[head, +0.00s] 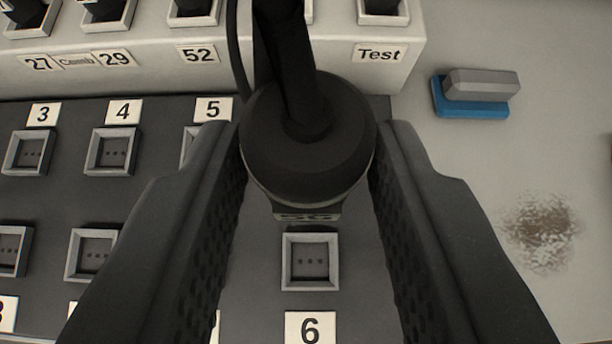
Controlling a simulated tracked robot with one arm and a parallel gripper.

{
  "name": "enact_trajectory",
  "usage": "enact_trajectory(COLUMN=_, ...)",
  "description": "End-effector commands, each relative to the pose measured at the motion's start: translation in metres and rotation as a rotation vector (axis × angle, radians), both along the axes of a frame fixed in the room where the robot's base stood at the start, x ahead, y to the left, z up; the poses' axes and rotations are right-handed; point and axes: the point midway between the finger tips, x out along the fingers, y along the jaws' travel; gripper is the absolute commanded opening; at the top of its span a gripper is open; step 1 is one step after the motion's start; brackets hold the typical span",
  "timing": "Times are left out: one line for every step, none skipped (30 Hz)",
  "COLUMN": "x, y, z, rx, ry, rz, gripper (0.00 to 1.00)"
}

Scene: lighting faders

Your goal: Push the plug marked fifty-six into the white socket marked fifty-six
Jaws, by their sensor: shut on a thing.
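My gripper (308,150) is shut on a round black plug (265,165) with a dark cable rising from its top. A small tag on the plug's lower side is dim and seems to read 56. I see no socket label reading 56. A light-framed socket (309,12) on the pale raised box is mostly hidden behind the plug's cable, and its label is covered. The plug is over the dark panel, in front of the box. Its prongs are hidden under its body.
The pale box (140,72) has labels 27, Comb, 29, 52 and Test (380,54), with black plugs in several of its sockets. The dark panel (60,200) has empty sockets, including one above label 6 (310,262). A blue-and-grey block (475,93) lies right; the grey surface has a brown stain.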

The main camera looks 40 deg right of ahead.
Motion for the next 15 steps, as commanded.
enact_trajectory(x=0.004, y=-0.003, z=0.000, rx=0.001, ry=0.000, rz=-0.001, gripper=0.05)
enact_trajectory(x=0.007, y=-0.004, z=0.001, rx=0.001, ry=0.000, rz=-0.001, gripper=0.05)
enact_trajectory(x=0.010, y=-0.005, z=0.001, rx=0.000, ry=-0.001, rz=0.001, gripper=0.05)
enact_trajectory(x=0.012, y=-0.006, z=0.002, rx=0.000, ry=-0.002, rz=0.002, gripper=0.05)
enact_trajectory(x=0.014, y=-0.007, z=0.002, rx=0.000, ry=-0.004, rz=0.002, gripper=0.05)
enact_trajectory(x=0.017, y=-0.009, z=0.003, rx=0.000, ry=-0.005, rz=0.002, gripper=0.05)
enact_trajectory(x=0.019, y=-0.011, z=0.002, rx=0.000, ry=-0.005, rz=0.002, gripper=0.05)
enact_trajectory(x=0.021, y=-0.013, z=0.002, rx=0.000, ry=-0.004, rz=0.001, gripper=0.05)
enact_trajectory(x=0.024, y=-0.015, z=0.001, rx=0.000, ry=-0.002, rz=0.000, gripper=0.05)
enact_trajectory(x=0.027, y=-0.016, z=0.001, rx=0.001, ry=-0.002, rz=0.000, gripper=0.05)
enact_trajectory(x=0.029, y=-0.017, z=0.000, rx=0.000, ry=-0.001, rz=0.001, gripper=0.05)
enact_trajectory(x=0.032, y=-0.018, z=0.000, rx=0.001, ry=-0.001, rz=0.002, gripper=0.05)
enact_trajectory(x=0.034, y=-0.020, z=0.001, rx=0.000, ry=-0.001, rz=0.002, gripper=0.05)
enact_trajectory(x=0.036, y=-0.021, z=0.001, rx=0.001, ry=-0.002, rz=0.002, gripper=0.05)
enact_trajectory(x=0.039, y=-0.022, z=0.002, rx=0.001, ry=-0.003, rz=0.002, gripper=0.05)
